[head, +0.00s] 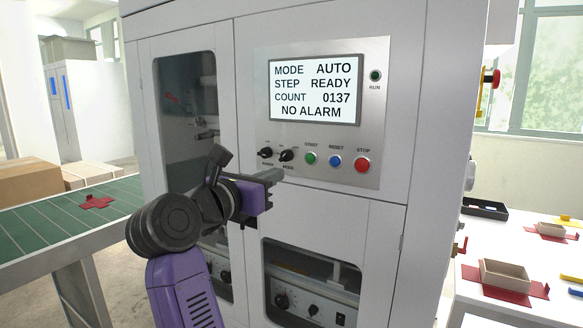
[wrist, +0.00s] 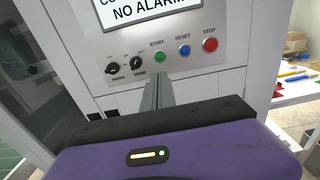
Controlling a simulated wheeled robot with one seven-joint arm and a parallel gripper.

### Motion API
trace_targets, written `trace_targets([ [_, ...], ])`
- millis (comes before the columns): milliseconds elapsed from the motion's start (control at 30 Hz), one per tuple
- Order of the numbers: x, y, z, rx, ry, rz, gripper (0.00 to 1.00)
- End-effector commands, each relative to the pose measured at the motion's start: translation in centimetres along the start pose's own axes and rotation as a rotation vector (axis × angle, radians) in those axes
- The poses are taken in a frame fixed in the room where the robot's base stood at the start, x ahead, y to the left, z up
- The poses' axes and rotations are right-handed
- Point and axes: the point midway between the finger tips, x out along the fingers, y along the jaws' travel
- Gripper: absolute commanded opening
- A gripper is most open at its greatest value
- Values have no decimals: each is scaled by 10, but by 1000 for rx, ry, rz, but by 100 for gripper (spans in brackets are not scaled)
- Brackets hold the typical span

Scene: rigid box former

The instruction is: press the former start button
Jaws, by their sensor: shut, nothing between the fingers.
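The green start button (head: 310,158), labelled START, is on the grey control panel (head: 375,120) of the white machine. It also shows in the wrist view (wrist: 158,51). My gripper (head: 277,174) is shut and empty, below and left of the start button in the head view. In the wrist view its fingertips (wrist: 159,76) point at the panel just below the green button. I cannot tell a touch; the fingers look apart from the button. The display above reads MODE AUTO, STEP READY, COUNT 0137, NO ALARM.
A blue RESET button (head: 335,161) and red STOP button (head: 362,164) sit right of START. Black knobs (head: 286,155) are on its left. A green conveyor (head: 60,225) is at left. A white table (head: 490,248) with a formed box (head: 506,275) is at right.

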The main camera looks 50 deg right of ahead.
Motion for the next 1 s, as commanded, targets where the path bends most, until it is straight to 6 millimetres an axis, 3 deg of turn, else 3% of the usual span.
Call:
trace_targets([
  [600,109,-1,3,-3,-1,-4,0],
  [800,129,0,1,-2,-1,-1,0],
  [1000,135,0,0,-2,0,1,0],
])
